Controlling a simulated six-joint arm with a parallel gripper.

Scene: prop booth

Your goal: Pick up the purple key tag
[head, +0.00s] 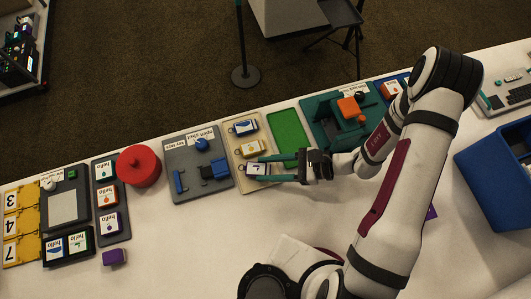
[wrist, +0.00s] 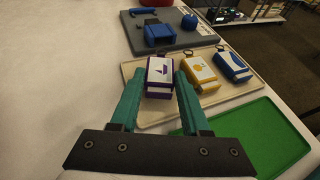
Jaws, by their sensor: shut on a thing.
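The purple key tag (head: 257,169) is white-faced with a purple body and sits at the near end of a beige tray (head: 242,188). In the wrist view, the purple key tag (wrist: 160,74) is between my fingertips. My gripper (head: 265,168) reaches in from the right with its teal fingers on either side of the tag, shut on it. The wrist view also shows my gripper (wrist: 158,84). I cannot tell whether the tag is clear of the tray. A yellow key tag (head: 251,148) and a blue key tag (head: 245,127) lie beside it in a row.
A grey board (head: 180,157) with blue parts lies to the left, and a green tray (head: 288,128) to the right. A red round container (head: 139,166) stands further left. A blue bin (head: 495,175) is at the far right. The near white table is mostly clear.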

